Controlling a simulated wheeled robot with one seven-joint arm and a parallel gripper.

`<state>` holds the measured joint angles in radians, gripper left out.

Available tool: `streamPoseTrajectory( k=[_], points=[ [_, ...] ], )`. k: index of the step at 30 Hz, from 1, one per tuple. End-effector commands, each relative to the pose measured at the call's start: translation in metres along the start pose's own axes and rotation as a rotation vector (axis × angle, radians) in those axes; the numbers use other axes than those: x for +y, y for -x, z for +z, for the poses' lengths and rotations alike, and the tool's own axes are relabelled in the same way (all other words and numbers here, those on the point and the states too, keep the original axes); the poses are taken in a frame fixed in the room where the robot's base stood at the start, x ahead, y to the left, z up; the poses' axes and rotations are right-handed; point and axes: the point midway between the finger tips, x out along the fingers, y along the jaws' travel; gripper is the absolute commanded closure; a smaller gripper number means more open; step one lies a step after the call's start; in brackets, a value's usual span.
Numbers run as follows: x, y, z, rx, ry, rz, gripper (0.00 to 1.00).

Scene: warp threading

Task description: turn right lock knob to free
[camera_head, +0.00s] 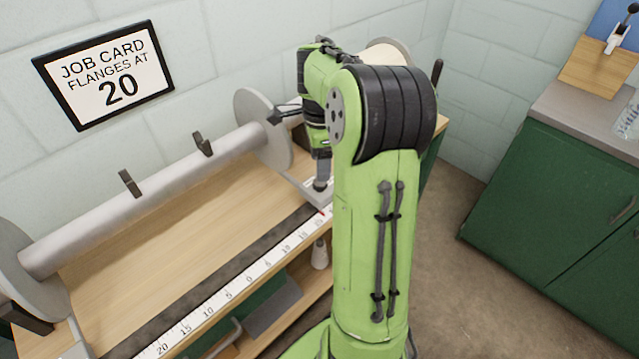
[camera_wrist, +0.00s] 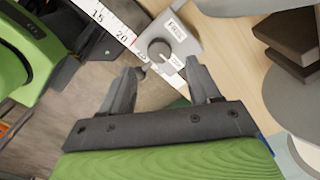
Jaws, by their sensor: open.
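The right lock knob (camera_wrist: 159,50) is a dark round knob on a light grey block (camera_wrist: 186,44) in the wrist view. I cannot tell whether a finger touches the knob. In the head view the grey block (camera_head: 316,197) shows beside the right flange (camera_head: 263,130), partly hidden by my arm.
A grey beam (camera_head: 150,195) with two dark clips runs to the left flange (camera_head: 22,265). A ruler (camera_head: 230,289) lies along the bench's front edge (camera_head: 120,270). A job card on the wall (camera_head: 105,75) reads flanges at 20. A green cabinet (camera_head: 540,190) stands right.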

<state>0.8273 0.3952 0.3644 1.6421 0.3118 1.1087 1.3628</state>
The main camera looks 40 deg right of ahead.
Motion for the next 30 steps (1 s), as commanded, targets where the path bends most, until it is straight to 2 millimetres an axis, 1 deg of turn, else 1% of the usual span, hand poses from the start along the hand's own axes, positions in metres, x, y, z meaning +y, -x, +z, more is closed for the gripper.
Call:
streamPoseTrajectory(
  k=[1, 3, 6, 10, 17, 20, 28, 30],
  points=[
    [0.001, -0.018, 0.0, -0.001, 0.002, 0.004, 0.38],
    [0.001, -0.032, 0.0, -0.001, 0.002, 0.003, 0.38],
    [0.0, -0.046, 0.0, 0.0, 0.001, 0.001, 0.38],
    [0.0, -0.055, 0.0, 0.0, 0.001, 0.0, 0.38],
    [0.0, -0.054, 0.0, 0.0, 0.002, 0.0, 0.38],
    [0.0, -0.054, 0.0, 0.0, 0.002, 0.0, 0.52],
    [0.0, -0.054, 0.0, 0.0, 0.002, -0.001, 0.93],
    [0.0, -0.054, 0.0, 0.0, 0.002, -0.001, 0.94]
  ],
)
